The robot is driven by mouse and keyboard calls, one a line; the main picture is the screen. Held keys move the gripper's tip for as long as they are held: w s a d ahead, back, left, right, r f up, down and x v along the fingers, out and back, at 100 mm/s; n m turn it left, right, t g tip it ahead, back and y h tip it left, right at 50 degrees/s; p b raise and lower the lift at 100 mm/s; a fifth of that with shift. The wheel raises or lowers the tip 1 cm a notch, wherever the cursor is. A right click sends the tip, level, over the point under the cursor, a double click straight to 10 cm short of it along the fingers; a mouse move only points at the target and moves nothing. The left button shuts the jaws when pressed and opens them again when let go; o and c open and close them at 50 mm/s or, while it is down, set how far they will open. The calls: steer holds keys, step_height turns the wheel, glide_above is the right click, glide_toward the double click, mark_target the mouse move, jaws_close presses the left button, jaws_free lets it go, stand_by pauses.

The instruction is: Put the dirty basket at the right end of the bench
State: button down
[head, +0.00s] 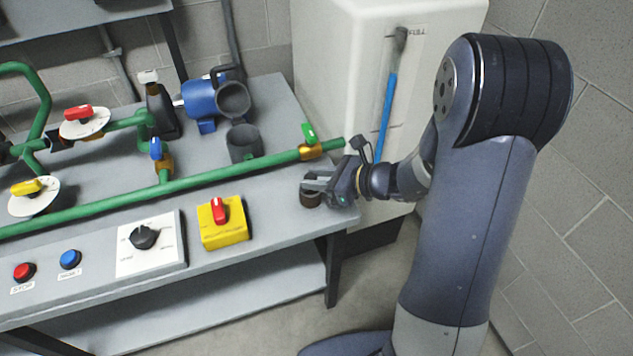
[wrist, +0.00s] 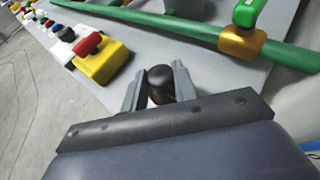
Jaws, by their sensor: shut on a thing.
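The dirty basket is a small dark brown-black cylinder (head: 311,198) at the right end of the grey bench (head: 280,200). My gripper (head: 318,186) is shut on it, one finger on each side. In the wrist view the dark round top of the basket (wrist: 160,76) shows between the two grey fingers (wrist: 158,92). The basket is upright, on or just above the bench top; I cannot tell whether it touches. My fingers hide part of its side.
A green pipe (head: 225,174) with a green-handled valve (head: 309,143) runs behind the basket. A yellow box with a red switch (head: 222,222) stands to the left. A dark grey cup (head: 244,142) and a blue pump (head: 200,97) stand farther back. A white cabinet (head: 345,60) is behind.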

steer(key=shift+f, duration=0.35)
steer(key=shift+f, duration=0.15)
steer(key=c, duration=1.1)
jaws_free()
steer(key=shift+r, duration=0.3)
steer(key=p+v, duration=0.1)
steer(key=v, duration=1.1)
steer(key=shift+s+f, duration=0.1)
steer(key=shift+f, duration=0.1)
